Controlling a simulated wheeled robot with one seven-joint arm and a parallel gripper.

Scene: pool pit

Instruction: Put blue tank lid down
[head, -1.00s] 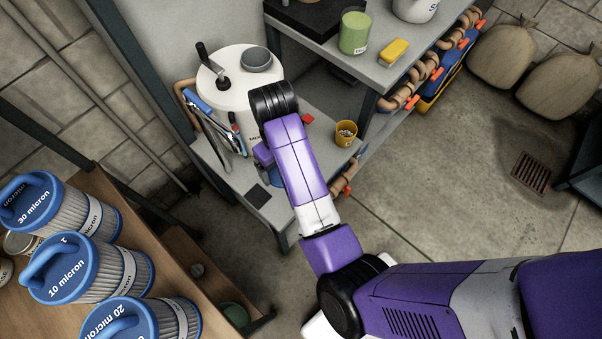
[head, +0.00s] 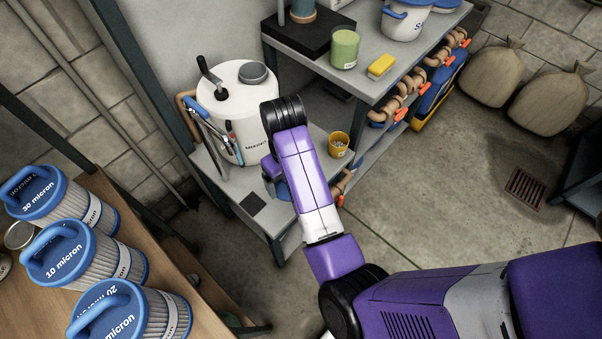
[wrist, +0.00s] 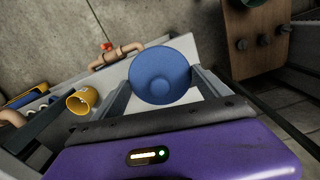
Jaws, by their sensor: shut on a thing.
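The round blue lid (wrist: 162,74) with a raised middle sits between the two fingers of my gripper (wrist: 163,92) in the wrist view. My gripper is shut on it. In the head view only a bit of blue (head: 283,190) shows beside my purple wrist, and my arm hides the rest. The lid is over the light grey lower bench (head: 228,188), near its front edge. I cannot tell whether it touches the surface. A white tank (head: 240,115) with a black crank stands behind it.
A yellow cup (head: 338,145) stands right of my wrist, with pipes (head: 402,95) beyond. Tools (head: 212,130) lean by the white tank. A dark square (head: 253,204) lies on bare bench. The upper bench holds a green cup (head: 344,49) and yellow sponge (head: 381,66). Filter cartridges (head: 75,255) stand at left.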

